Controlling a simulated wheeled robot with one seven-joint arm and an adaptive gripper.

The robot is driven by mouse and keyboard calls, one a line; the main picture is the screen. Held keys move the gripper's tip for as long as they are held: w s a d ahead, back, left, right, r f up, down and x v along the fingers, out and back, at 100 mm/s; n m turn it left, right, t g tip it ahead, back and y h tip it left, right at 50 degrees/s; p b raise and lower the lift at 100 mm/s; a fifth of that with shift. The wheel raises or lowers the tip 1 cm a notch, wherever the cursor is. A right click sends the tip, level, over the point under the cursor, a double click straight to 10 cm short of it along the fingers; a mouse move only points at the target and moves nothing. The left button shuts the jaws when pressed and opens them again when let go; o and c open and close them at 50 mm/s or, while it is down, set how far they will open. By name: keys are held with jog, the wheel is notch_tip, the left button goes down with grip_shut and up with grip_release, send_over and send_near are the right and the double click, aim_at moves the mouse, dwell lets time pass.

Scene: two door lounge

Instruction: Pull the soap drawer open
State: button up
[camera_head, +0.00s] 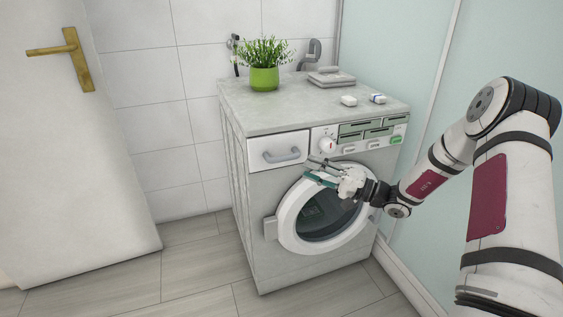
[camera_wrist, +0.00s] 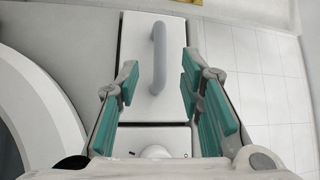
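The soap drawer (camera_head: 262,160) is the white panel at the washing machine's upper left. It looks shut, flush with the front. Its grey bar handle (camera_head: 284,157) also shows in the wrist view (camera_wrist: 159,55), upright in that picture. My gripper (camera_head: 316,169) is in front of the machine, to the right of the handle and slightly lower, above the round door. In the wrist view my gripper (camera_wrist: 157,92) has its green-padded fingers wide apart with nothing between them. The handle lies beyond the tips, in line with the gap. No contact is visible.
The washing machine (camera_head: 250,222) has a round door (camera_head: 287,219) below the drawer and a knob (camera_head: 327,145) to its right. A potted plant (camera_head: 265,79), folded towels (camera_head: 331,77) and two small bars (camera_head: 349,100) lie on top. A white door (camera_head: 65,170) stands left; floor between is clear.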

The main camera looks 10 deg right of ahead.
aim_at(286, 160)
jog(key=b+x, duration=0.1)
jog(key=x, duration=0.9)
jog(key=shift+b, duration=0.35)
grip_shut()
